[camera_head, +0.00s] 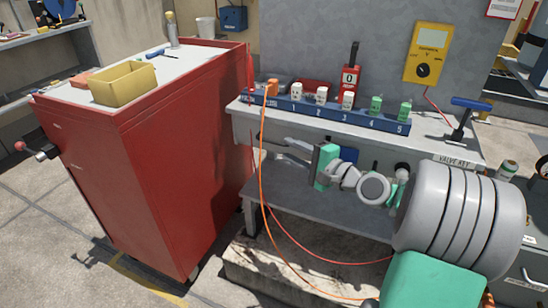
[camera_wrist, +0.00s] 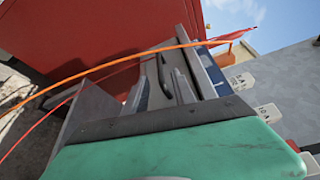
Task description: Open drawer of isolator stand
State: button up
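The isolator stand is a grey bench (camera_head: 330,205) with a worktop and a lower shelf. A blue rail (camera_head: 330,112) with numbered blocks lies along its top, and a "VALVE KIT" label (camera_head: 452,161) is on its front edge at the right. I cannot clearly make out the drawer front; my arm covers much of that area. My gripper (camera_head: 284,151) is in front of the stand's left part, just below the worktop edge, pointing left. Its fingers look apart and hold nothing I can see. In the wrist view the fingers (camera_wrist: 166,88) lie close to the stand's edge; contact is unclear.
A red cabinet (camera_head: 185,150) with a yellow bin (camera_head: 122,83) on top stands close at the left. An orange cable (camera_head: 262,165) hangs from the rail past my gripper and crosses the wrist view (camera_wrist: 110,65). A blue-handled valve tool (camera_head: 465,112) stands on the worktop's right.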

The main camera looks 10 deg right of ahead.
aim_at(274, 143)
jog(key=b+x, duration=0.1)
jog(key=x, duration=0.5)
jog(key=shift+a+b, duration=0.2)
jog(key=shift+b, duration=0.15)
jog(key=shift+w+a, duration=0.15)
jog(key=shift+w, duration=0.2)
grip_shut()
dwell(0.6)
